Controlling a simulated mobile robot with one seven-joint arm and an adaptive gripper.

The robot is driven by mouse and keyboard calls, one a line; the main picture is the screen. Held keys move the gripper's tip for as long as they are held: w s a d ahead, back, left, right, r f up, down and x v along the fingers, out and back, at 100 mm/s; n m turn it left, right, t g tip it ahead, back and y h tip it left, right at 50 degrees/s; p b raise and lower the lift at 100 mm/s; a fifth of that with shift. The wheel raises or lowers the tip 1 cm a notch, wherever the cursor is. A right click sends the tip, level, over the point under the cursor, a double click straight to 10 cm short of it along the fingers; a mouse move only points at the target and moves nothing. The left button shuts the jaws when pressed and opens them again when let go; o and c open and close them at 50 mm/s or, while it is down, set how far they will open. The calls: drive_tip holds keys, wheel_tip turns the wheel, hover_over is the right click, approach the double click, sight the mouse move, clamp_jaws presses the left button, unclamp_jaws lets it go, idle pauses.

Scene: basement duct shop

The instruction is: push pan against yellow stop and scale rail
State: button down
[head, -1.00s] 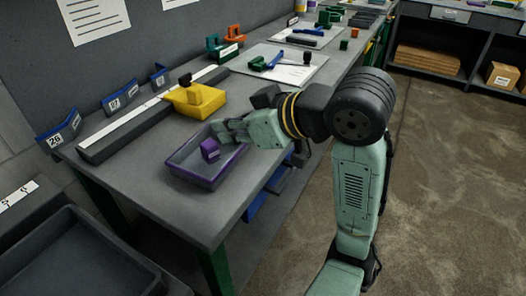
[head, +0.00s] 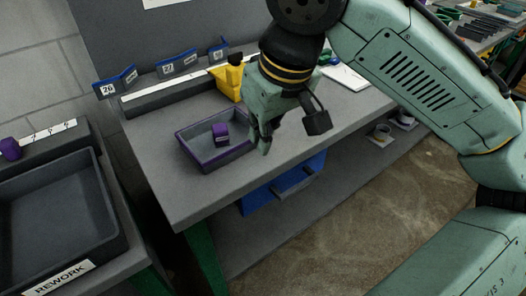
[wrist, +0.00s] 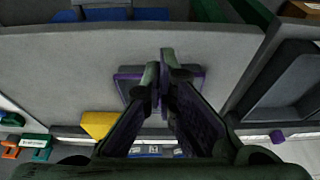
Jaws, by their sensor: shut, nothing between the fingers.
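The pan (head: 186,151) is a dark grey tray with a purple rim, flat on the grey bench. A purple block lies in it. The yellow stop (head: 228,82) stands behind the pan's right end, partly hidden by my arm. The scale rail (head: 172,94), dark with a white strip, runs along the back; bare bench shows between it and the pan. My gripper (head: 261,146) is shut and empty, pointing down at the pan's right end. I cannot tell whether it touches. In the wrist view, the fingers cover part of the pan (wrist: 130,73); the yellow stop (wrist: 98,123) is lower left.
Numbered blue holders (head: 178,64) stand behind the rail. Left of the bench is a dark rework bin (head: 60,200), with a purple piece (head: 10,149) behind it. A blue drawer (head: 285,186) is under the bench's front edge. The bench's front left is clear.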

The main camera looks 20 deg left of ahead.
sight(252, 176)
drive_tip(key=x, duration=1)
drive_tip(key=shift+s+f, duration=0.15)
drive_tip(key=shift+f, duration=0.1)
drive_tip(key=shift+w+a+r+p, duration=0.25)
drive_tip(key=shift+w+a+p, duration=0.4)
drive_tip(key=shift+w+a, duration=0.3)
drive_tip(key=shift+w+a+f, duration=0.1)
drive_tip(key=shift+w+a, duration=0.2)
drive_tip(key=shift+a, duration=0.25)
drive_tip(key=shift+a, duration=0.1)
drive_tip(key=w+a+p, duration=0.1)
drive_tip(key=w+a, duration=0.2)
drive_tip(key=a, duration=0.1)
drive_tip(key=w+a+p, duration=0.2)
drive_tip(key=w+a, duration=0.2)
drive_tip(key=w+a+p, duration=0.1)
drive_tip(key=w+a, duration=0.2)
drive_tip(key=a, duration=0.2)
drive_tip(key=shift+w+a+r, duration=0.1)
drive_tip(key=shift+w+r, duration=0.05)
drive_tip(key=shift+r, duration=0.05)
drive_tip(key=shift+w+a+f, duration=0.15)
drive_tip(key=shift+w, duration=0.1)
